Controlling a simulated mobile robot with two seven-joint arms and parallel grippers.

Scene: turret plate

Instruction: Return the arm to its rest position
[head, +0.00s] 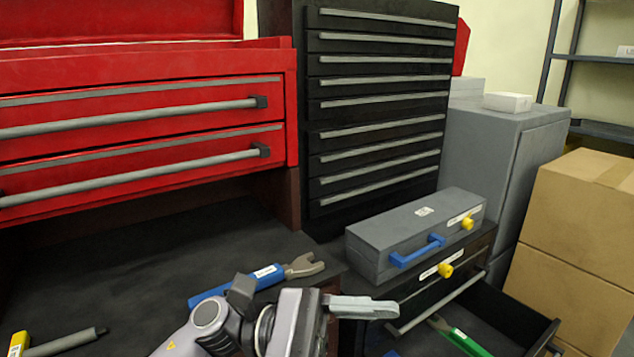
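One arm of mine comes in at the bottom, left of centre, and reaches to the right; I take it as my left arm. Its gripper (362,307) shows as a single grey finger shape pointing right, in front of the grey toolbox and near the open drawer. The other finger cannot be made out, so open or shut is unclear. No object shows in it. My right gripper is out of view.
A blue-handled wrench (262,277) lies on the dark worktop behind my wrist. A yellow-ended tool (60,344) lies at left. The grey toolbox (405,232) sits on a black cabinet whose drawer (538,335) stands open with a green-handled tool (462,340). Cardboard boxes (575,245) stand right.

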